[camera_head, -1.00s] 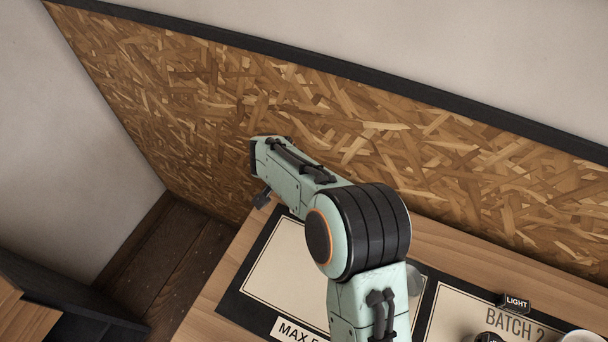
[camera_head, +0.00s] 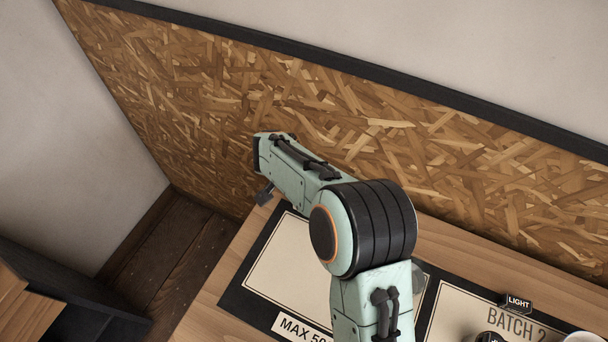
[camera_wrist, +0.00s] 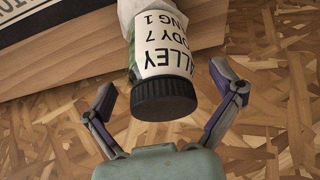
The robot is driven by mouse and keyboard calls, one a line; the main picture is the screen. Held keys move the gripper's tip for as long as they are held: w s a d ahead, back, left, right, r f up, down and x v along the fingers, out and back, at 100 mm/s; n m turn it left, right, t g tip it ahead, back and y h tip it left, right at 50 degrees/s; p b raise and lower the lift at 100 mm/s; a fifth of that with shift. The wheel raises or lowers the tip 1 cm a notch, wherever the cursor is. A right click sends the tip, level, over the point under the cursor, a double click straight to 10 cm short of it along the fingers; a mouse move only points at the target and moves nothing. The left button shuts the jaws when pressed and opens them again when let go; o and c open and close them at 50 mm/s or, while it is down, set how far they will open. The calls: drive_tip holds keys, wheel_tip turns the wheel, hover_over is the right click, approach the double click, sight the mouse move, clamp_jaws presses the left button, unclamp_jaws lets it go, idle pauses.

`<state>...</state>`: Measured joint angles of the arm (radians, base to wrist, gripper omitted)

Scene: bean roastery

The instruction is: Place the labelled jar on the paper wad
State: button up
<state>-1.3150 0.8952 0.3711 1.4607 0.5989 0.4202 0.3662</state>
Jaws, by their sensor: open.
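The labelled jar (camera_wrist: 164,46) shows in the wrist view, with a black ribbed lid, a pale printed label and a strip of green at its left side. Its lid points toward my gripper (camera_wrist: 163,82). The gripper is open, one finger on each side of the lid, with gaps showing between fingers and jar. A white, rumpled piece, perhaps the paper wad (camera_wrist: 128,9), shows at the jar's far end at the top edge. Whether the jar rests on it cannot be told. In the head view I cannot make out the jar or the wad.
A wooden tabletop (camera_head: 225,262) carries dark-bordered mats (camera_head: 285,258), one marked "BATCH 2". A small "LIGHT" sign (camera_head: 517,302), a dark round object (camera_head: 491,337) and a white round thing (camera_head: 582,337) stand at lower right. A chipboard wall (camera_head: 400,130) rises close behind the table.

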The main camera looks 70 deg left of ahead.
drive_tip(key=v, duration=0.6)
drive_tip(key=shift+d+r, duration=0.1)
drive_tip(key=shift+r, duration=0.15)
drive_tip(key=w+d+r+m+h, duration=0.1)
drive_tip(key=w+d+r, duration=0.3)
drive_tip(key=w+d, duration=0.45)
drive_tip(key=w+d+r+m+h, duration=0.15)
drive_tip(key=w+d+r, duration=0.25)
drive_tip(key=w+d, duration=0.5)
drive_tip(key=s+d+r+m+g, duration=0.1)
drive_tip(key=d+r+m, duration=0.2)
drive_tip(key=d, duration=1.5)
drive_tip(key=s+d+m+g, duration=0.2)
drive_tip(key=s+d, duration=0.9)
drive_tip(key=shift+s+d+f, duration=0.2)
drive_tip(key=shift+s+f, duration=0.05)
drive_tip(key=shift+f, duration=0.2)
drive_tip(key=shift+o, duration=0.7)
